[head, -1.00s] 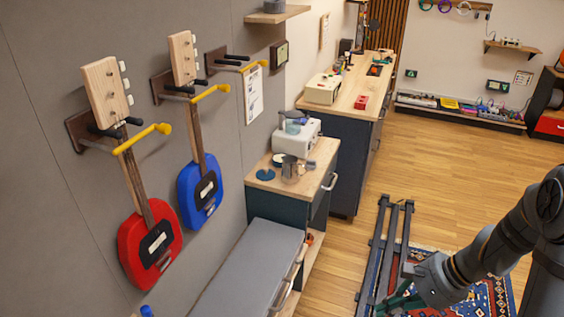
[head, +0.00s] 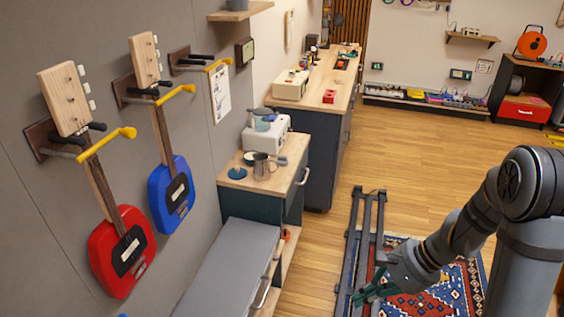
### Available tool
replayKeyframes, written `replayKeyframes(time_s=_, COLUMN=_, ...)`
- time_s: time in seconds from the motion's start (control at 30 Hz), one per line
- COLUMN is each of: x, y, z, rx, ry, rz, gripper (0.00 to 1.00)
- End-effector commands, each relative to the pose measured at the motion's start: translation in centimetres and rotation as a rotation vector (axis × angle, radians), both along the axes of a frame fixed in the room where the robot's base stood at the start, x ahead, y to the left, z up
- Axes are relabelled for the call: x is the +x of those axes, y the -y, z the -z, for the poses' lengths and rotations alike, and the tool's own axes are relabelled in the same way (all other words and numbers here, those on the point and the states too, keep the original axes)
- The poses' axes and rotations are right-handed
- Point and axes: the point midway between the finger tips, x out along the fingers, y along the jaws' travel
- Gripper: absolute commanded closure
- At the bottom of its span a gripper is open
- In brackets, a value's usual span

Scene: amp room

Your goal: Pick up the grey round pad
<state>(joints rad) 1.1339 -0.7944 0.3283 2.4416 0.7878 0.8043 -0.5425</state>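I cannot make out a clearly grey round pad. On the small wood-topped cabinet (head: 228,182) at centre left lies a flat, round, blue-teal disc (head: 237,173). Behind it is a small round dish-like item (head: 249,158), partly hidden by a metal pitcher (head: 262,167). My gripper (head: 362,296), with teal-green fingers, hangs low at the lower right, over the floor rails and rug. It is well apart from the cabinet. Its fingers are small and dark here, so their opening is unclear.
A white machine (head: 268,136) stands at the cabinet's back. Red (head: 122,250) and blue (head: 172,195) guitars hang on the left wall. A long workbench (head: 320,105) stands behind. Wood floor (head: 420,150) is open at right.

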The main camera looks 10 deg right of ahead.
Motion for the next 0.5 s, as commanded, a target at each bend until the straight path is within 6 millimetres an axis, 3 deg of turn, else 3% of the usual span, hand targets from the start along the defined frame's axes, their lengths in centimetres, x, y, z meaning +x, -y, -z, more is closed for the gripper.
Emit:
replayKeyframes(time_s=0.17, x=0.0, y=0.0, z=0.0, rx=0.0, ry=0.0, rz=0.0, gripper=1.0)
replayKeyframes(time_s=0.5, x=0.0, y=0.0, z=0.0, rx=0.0, ry=0.0, rz=0.0, gripper=0.79)
